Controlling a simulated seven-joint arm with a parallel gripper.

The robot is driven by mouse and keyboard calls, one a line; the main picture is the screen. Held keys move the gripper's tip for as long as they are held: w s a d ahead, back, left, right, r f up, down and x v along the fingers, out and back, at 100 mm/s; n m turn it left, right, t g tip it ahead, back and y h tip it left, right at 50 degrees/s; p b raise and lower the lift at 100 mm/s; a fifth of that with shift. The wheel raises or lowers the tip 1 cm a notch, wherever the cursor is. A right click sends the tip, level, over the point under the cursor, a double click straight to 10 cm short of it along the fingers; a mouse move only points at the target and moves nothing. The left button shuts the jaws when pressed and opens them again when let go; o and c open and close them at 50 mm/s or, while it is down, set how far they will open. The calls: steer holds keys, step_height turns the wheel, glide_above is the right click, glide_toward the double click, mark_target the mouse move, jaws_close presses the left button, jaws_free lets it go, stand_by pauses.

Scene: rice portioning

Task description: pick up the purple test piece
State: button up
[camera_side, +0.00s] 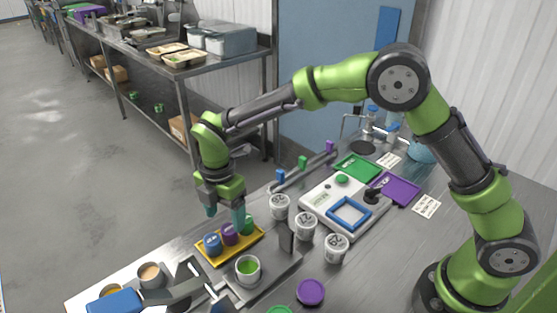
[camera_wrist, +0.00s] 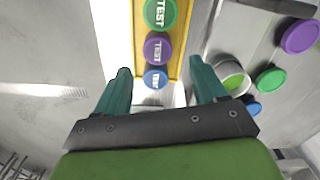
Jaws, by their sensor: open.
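The purple test piece (camera_side: 229,235) stands between the blue test piece (camera_side: 212,246) and the green test piece (camera_side: 248,225) in a yellow tray (camera_side: 238,253). In the wrist view the purple piece (camera_wrist: 157,47) shows its TEST label, with the green piece (camera_wrist: 155,13) above it and the blue piece (camera_wrist: 155,77) below it. My gripper (camera_side: 225,217) is open with teal fingers, above the tray and close to the pieces. In the wrist view the blue piece is nearest the gap of my gripper (camera_wrist: 161,74), and the purple piece lies beyond the fingertips.
A cup with green contents (camera_side: 248,269) stands right beside the tray. Several white labelled tubs (camera_side: 306,226) stand farther right, near a device with a blue square frame (camera_side: 349,213). A purple lid (camera_side: 310,292) lies near the front. A blue-handled tool (camera_side: 115,302) lies at the front left.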

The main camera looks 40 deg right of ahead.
mark_target(229, 228)
steer(key=shift+w+d+f, duration=0.1)
steer(key=shift+d+f, duration=0.1)
steer(key=shift+f, duration=1.35)
steer(key=shift+w+d+f, duration=0.1)
steer(key=shift+d+f, duration=0.1)
steer(key=shift+f, duration=1.3)
steer(key=shift+c, duration=0.5)
